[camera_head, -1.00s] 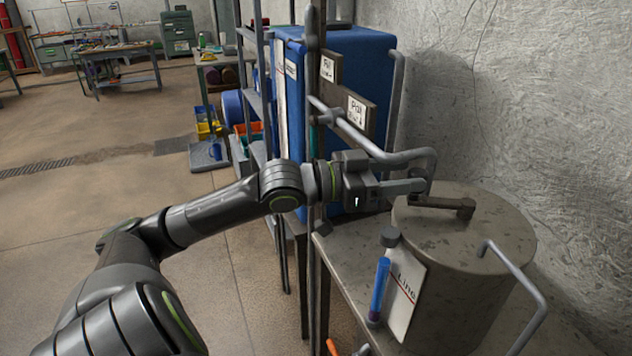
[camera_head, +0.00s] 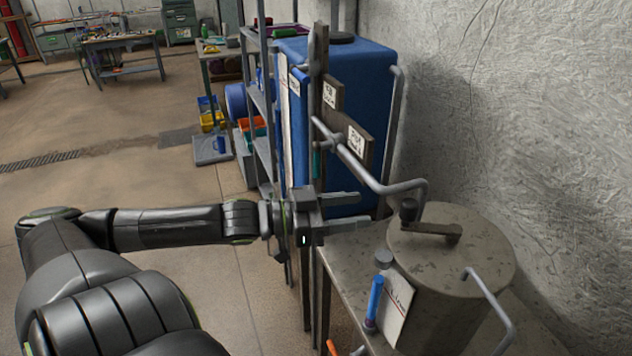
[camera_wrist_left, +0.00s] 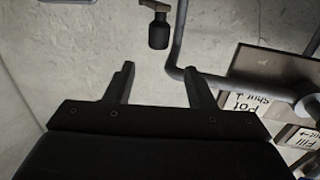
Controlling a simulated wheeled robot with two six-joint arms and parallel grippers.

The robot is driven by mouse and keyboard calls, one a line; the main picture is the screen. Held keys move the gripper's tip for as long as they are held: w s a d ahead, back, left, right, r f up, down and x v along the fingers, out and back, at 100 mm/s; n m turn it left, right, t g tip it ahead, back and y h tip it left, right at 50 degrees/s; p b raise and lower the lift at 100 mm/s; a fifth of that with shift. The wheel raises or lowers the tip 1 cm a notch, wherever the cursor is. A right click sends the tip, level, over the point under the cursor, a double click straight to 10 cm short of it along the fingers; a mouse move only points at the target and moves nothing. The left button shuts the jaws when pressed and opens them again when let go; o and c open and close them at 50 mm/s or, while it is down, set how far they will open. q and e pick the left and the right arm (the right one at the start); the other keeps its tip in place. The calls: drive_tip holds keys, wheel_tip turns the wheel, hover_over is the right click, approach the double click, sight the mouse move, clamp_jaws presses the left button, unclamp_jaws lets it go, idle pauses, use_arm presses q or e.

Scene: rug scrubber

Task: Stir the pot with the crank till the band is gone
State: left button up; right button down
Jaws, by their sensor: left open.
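The grey metal pot (camera_head: 465,300) stands on the bench at the lower right with its lid on. The crank (camera_head: 432,229) lies across the lid, its upright dark knob (camera_head: 408,210) at the left end. The knob also shows in the left wrist view (camera_wrist_left: 158,32), beyond the fingers. My left gripper (camera_head: 362,209) is open and empty, left of the knob and apart from it. A sight tube (camera_head: 375,298) on the pot's front shows blue, with a purplish lower end; I cannot make out a clear band. My right gripper is not in view.
A pipe (camera_head: 372,178) bends down just behind the crank. Signs marked Fill (camera_head: 330,95) and Pot (camera_head: 357,140) hang on a post before a blue tank (camera_head: 350,60). A bent handle (camera_head: 490,298) juts from the pot's right. Floor at left is clear.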

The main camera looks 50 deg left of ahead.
use_arm(q)
drive_tip(key=p+v, duration=0.4)
drive_tip(key=v, duration=0.2)
drive_tip(key=shift+p, duration=0.3)
